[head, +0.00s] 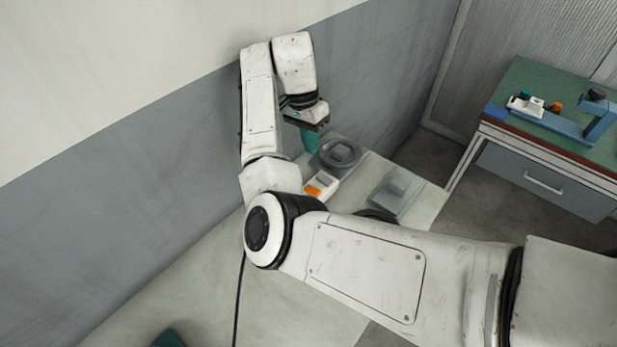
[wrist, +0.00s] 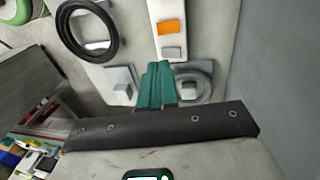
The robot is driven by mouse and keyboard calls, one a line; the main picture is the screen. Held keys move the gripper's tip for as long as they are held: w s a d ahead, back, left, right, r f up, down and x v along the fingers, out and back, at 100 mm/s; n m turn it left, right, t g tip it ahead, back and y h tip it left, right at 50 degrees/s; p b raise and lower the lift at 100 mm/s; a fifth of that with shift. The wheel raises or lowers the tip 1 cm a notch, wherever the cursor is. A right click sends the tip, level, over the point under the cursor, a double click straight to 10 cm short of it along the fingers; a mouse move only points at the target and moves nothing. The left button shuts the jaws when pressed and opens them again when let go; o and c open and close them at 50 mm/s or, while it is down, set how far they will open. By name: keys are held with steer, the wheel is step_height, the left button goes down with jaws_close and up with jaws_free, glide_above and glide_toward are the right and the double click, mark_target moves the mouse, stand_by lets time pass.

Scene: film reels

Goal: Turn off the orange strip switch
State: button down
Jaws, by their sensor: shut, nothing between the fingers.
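The orange switch (head: 313,190) sits on a white strip (head: 331,180) on the pale table, partly hidden in the head view by my arm. A grey block sits beside it on the strip. In the wrist view the orange switch (wrist: 172,27) and a grey switch-like block (wrist: 171,52) show on the white strip (wrist: 163,8). I cannot tell which way the orange switch is tilted. My gripper (head: 310,150) has teal fingers that are shut and empty. In the wrist view the fingertips (wrist: 157,66) appear just short of the strip's grey block, apart from the orange switch.
A grey round piece with a block (head: 340,153) lies near the wall; a grey block on a plate (head: 395,188) lies to its right. A dark ring (wrist: 88,30) shows in the wrist view. A green-topped desk (head: 560,75) with small items stands right. A wall runs behind my arm.

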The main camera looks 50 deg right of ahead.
mark_target(316, 191)
steer(key=shift+w+a+r, duration=0.25)
steer(key=shift+w, duration=0.15)
steer(key=s+f, duration=0.1)
steer(key=f, duration=0.3)
steer(key=f+p, duration=0.1)
steer(key=f, duration=0.4)
steer(key=s+f, duration=0.1)
steer(key=f, duration=0.4)
steer(key=shift+s+p, duration=0.3)
steer(key=shift+p, duration=0.05)
steer(key=shift+r, duration=0.1)
